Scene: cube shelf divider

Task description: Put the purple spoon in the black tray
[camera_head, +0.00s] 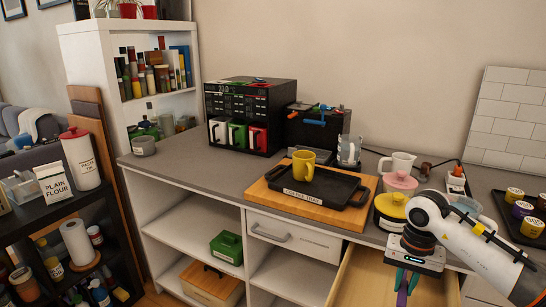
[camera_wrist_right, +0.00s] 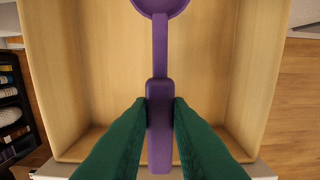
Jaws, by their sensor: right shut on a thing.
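My right gripper (camera_head: 404,284) is shut on the handle of the purple spoon (camera_wrist_right: 160,50). In the right wrist view its two green fingers press the thick handle from both sides, and the bowl is partly cut off at the top edge. The spoon hangs over an open, wooden-sided drawer; in the head view only a bit of it (camera_head: 402,298) shows below the gripper. The black tray (camera_head: 346,190) lies on a wooden board on the counter, up and left of my right gripper. A yellow mug (camera_head: 303,166) stands in it. My left gripper is not in view.
The open drawer (camera_head: 372,280) juts out below the counter. A yellow-lidded pot (camera_head: 391,208), a pink-lidded pot (camera_head: 400,184) and a white mug (camera_head: 398,164) stand between the tray and my right arm. Another dark tray (camera_head: 512,232) with several jars is at the far right.

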